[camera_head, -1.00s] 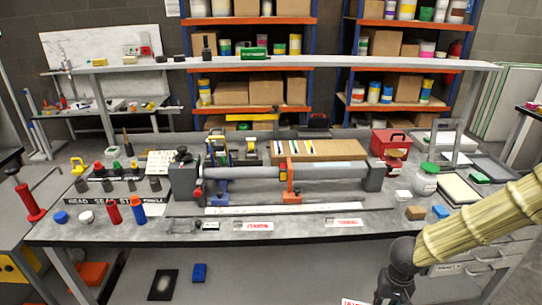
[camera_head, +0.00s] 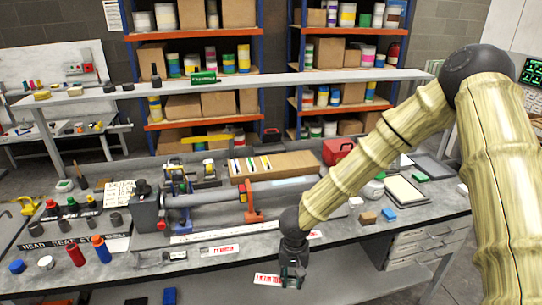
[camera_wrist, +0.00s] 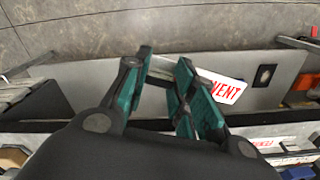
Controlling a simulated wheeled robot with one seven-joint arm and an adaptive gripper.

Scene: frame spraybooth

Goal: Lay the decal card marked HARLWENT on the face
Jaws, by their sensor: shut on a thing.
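My gripper (camera_head: 291,278) is shut on a white card with red lettering (camera_head: 267,280), in front of the bench's front edge. In the wrist view the card (camera_wrist: 226,90) sticks out to the right of the fingers (camera_wrist: 165,90); its visible letters end in "ENT", and the fingers hide the rest. The card is apart from the bench. A clamped grey tube (camera_head: 285,187) lies across the bench, beyond my gripper. I cannot tell which surface is the face.
Two other red-lettered white cards, one at left (camera_head: 219,250) and one partly behind my arm (camera_head: 315,234), lie near the bench's front edge. Spray cans (camera_head: 101,249) and caps stand at left. A raised shelf (camera_head: 290,80) spans the back. Below the bench is a lower shelf (camera_head: 350,285).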

